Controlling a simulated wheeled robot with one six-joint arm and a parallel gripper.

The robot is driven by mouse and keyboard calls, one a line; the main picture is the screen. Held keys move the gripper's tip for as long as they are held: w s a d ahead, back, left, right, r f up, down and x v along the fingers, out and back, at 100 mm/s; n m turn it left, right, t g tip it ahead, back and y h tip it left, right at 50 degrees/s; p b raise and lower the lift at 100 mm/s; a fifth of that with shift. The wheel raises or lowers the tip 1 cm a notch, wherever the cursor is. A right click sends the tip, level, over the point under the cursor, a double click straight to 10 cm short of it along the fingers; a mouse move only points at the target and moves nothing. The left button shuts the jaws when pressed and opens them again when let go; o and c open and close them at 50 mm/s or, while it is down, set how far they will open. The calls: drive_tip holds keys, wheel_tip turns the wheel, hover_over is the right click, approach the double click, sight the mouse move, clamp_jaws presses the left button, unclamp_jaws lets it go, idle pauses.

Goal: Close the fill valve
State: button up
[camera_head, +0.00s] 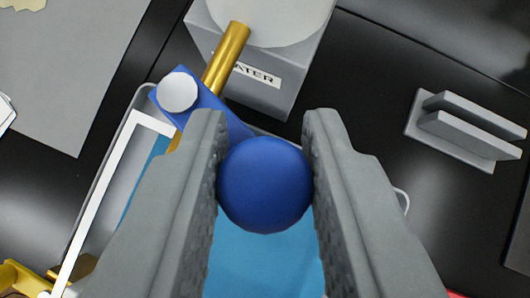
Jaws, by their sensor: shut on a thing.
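The fill valve has a blue lever (212,104) with a round white cap (178,92) at its pivot and a blue ball knob (265,185) at its other end. A brass pipe (226,58) runs from the valve up to a grey block (282,78) with a label whose visible letters read "ATER". My gripper (264,160) is shut on the blue ball knob, one grey finger on each side. The fingers hide part of the lever and pipe. Light blue water (262,265) shows below the knob, in a white-rimmed container (105,200).
A grey slotted bracket (465,130) stands on the black surface at the right. A grey sheet (75,60) lies at the upper left. Brass parts (25,278) show at the lower left. The black surface (390,70) is clear at the upper right.

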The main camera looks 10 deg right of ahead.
drive_tip(key=shift+w+d+n+y, duration=0.25)
drive_tip(key=shift+n+y, duration=0.3)
drive_tip(key=shift+n, duration=0.2)
drive_tip(key=shift+w+d+n+y, duration=0.2)
drive_tip(key=shift+d+n+y, duration=0.05)
drive_tip(key=shift+n+y, duration=0.4)
drive_tip(key=shift+w+d+n+y, duration=0.25)
drive_tip(key=shift+n+y, duration=0.25)
drive_tip(key=shift+n, duration=0.3)
drive_tip(key=o, duration=1)
drive_tip(key=v, duration=1.7)
drive_tip(key=shift+s+r, duration=0.1)
drive_tip(key=shift+s, duration=0.05)
